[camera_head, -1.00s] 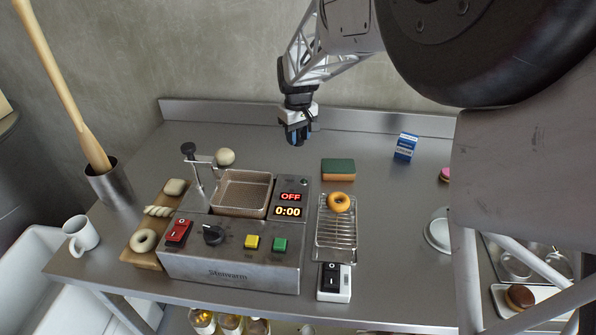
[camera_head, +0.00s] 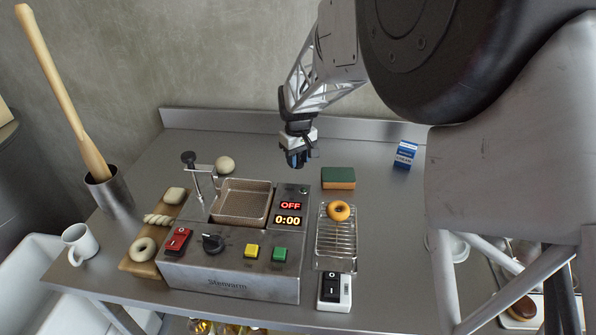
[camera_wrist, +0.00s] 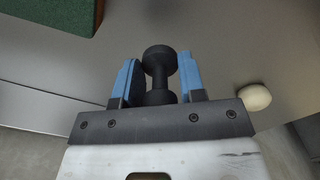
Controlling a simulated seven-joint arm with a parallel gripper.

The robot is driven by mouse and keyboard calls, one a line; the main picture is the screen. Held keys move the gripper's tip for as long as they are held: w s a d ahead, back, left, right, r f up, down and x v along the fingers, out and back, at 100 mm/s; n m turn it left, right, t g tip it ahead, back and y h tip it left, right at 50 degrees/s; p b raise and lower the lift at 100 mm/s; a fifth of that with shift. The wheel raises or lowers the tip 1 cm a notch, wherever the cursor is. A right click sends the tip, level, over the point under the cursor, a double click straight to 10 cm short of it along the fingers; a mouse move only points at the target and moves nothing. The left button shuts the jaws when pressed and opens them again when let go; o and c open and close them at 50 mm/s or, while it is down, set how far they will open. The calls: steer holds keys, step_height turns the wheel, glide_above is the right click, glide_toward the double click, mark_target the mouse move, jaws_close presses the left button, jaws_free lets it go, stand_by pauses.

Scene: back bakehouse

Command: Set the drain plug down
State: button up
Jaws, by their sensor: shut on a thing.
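The drain plug (camera_wrist: 160,62) is a black piece with two wide ends and a narrow waist. My gripper (camera_wrist: 161,82) is shut on it, with a blue finger on each side in the wrist view. In the head view my gripper (camera_head: 297,160) points down over the steel counter, behind the fryer (camera_head: 230,278) and to its right. It appears to hang above the counter, with bare metal below it. I cannot make out the plug in the head view.
A green-topped sponge (camera_head: 338,174) lies to the right of my gripper, and a pale dough ball (camera_head: 225,165) to its left. A wire rack (camera_head: 336,250) holds a ring doughnut (camera_head: 339,211). A blue-and-white carton (camera_head: 405,154) stands farther right. The back counter is largely clear.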

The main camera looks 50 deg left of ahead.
mark_target(298, 180)
steer(key=shift+f, duration=2.45)
steer(key=shift+f, duration=0.1)
steer(key=o, duration=0.9)
step_height(298, 180, up, 12)
steer(key=shift+r, duration=0.1)
